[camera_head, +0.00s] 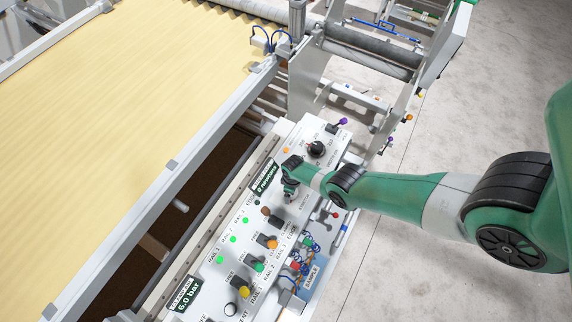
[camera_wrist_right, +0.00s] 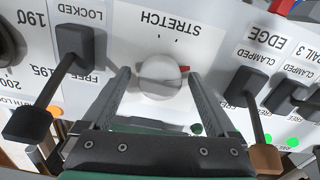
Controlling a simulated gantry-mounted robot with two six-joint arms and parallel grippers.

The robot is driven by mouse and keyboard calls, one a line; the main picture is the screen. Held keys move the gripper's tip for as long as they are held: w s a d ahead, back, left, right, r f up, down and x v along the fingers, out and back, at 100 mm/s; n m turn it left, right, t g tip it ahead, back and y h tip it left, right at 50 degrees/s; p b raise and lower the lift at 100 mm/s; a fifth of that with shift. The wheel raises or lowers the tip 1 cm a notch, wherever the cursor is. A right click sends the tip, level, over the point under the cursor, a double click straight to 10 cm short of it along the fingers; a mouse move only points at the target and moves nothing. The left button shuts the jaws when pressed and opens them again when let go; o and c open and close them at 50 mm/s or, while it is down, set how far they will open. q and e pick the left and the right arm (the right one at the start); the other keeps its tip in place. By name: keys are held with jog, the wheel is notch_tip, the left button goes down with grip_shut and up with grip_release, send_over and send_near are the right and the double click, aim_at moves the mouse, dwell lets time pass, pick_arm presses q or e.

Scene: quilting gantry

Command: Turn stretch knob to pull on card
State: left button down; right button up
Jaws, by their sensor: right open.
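The stretch knob (camera_wrist_right: 158,78) is a pale round knob with a red pointer, under the upside-down label STRETCH in the right wrist view. The pointer is toward the right of that picture. My right gripper (camera_wrist_right: 157,73) is open, with one finger on each side of the knob. I cannot tell whether the fingers touch it. In the head view my right gripper (camera_head: 290,187) is over the control panel (camera_head: 232,262) and hides the knob. A display (camera_head: 266,178) beside it reads 0 newtons. My left gripper is out of view.
A black dial (camera_head: 317,149) is above my gripper in the head view. Several coloured levers stand lower on the panel. Yellow quilted fabric (camera_head: 110,90) lies left.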

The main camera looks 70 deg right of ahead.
jog(key=shift+f, duration=0.15)
jog(key=shift+c, duration=0.3)
jog(key=c, duration=1.3)
jog(key=shift+m, duration=0.4)
jog(key=m, duration=0.3)
jog(key=shift+m, duration=2.5)
jog(key=o, duration=1.4)
jog(key=shift+c, duration=0.2)
